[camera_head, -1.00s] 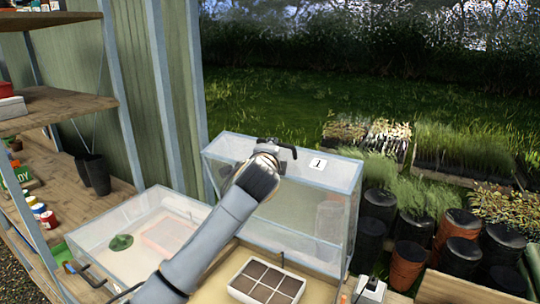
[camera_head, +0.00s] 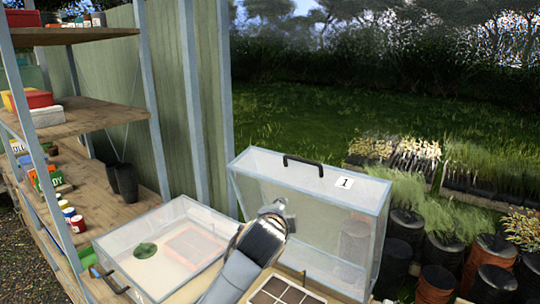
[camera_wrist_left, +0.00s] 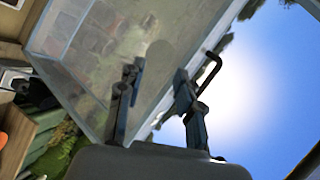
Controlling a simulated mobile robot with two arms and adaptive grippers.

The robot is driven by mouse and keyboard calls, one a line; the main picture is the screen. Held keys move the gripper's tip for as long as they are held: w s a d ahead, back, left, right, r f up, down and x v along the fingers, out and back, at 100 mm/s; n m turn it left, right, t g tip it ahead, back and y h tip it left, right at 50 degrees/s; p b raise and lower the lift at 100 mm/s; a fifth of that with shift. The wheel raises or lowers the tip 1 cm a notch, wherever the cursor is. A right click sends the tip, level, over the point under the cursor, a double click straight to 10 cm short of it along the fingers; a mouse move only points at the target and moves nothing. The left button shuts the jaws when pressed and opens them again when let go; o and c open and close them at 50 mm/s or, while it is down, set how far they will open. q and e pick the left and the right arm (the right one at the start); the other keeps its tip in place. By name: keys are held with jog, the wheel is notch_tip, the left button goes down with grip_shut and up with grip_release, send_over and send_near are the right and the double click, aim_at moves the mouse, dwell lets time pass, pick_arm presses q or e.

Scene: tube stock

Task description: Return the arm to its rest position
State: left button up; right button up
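My left gripper (camera_head: 277,210) is in front of a raised clear lid (camera_head: 335,245) with a pale frame and a label "1". The lid's black handle (camera_head: 303,160) is at its top edge, up and right of the gripper, and apart from it. In the left wrist view, the two fingers of my left gripper (camera_wrist_left: 159,70) are spread with nothing held between them. The clear lid (camera_wrist_left: 85,60) and the black handle (camera_wrist_left: 209,72) show beyond the fingers. My right gripper is in neither view.
A seedling tray (camera_head: 283,292) with square cells is below the lid. A second clear lid (camera_head: 160,235) lies to the left, over a green item and a reddish tray. Wooden shelves (camera_head: 85,120) stand at the left. Several dark and terracotta pots (camera_head: 440,255) stand at the right.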

pick_arm(q)
jog(key=s+a+f+n+g+y, duration=0.15)
jog(key=s+a+f+n, duration=0.25)
jog(key=s+a+f, duration=0.5)
jog(key=s+a+f+n+g, duration=0.4)
jog(key=s+f, duration=0.4)
jog(key=f, duration=0.4)
jog(key=s+a+f+n+g+y, duration=0.1)
jog(key=s+a+f+n+g, duration=0.2)
jog(key=s, duration=0.6)
jog(key=s+a+f+n, duration=0.2)
jog(key=s+a+n, duration=0.1)
jog(key=s+a, duration=0.4)
jog(key=s+a+f+n+g+y, duration=0.1)
jog(key=s+a+f+n+g, duration=0.15)
jog(key=s, duration=0.75)
notch_tip(320, 180, down, 36)
jog(key=s+b, duration=0.2)
jog(key=b, duration=0.6)
jog(key=s+a+f+b, duration=0.1)
jog(key=s+f+b, duration=0.2)
jog(key=s+f, duration=0.5)
jog(key=s+a+f+g+b, duration=0.1)
jog(key=s+a+f+b, duration=0.1)
jog(key=s+f, duration=0.6)
notch_tip(320, 180, down, 5)
jog(key=shift+a+r+g+b, duration=0.1)
jog(key=shift+a+g+b, duration=0.15)
jog(key=shift+b, duration=0.35)
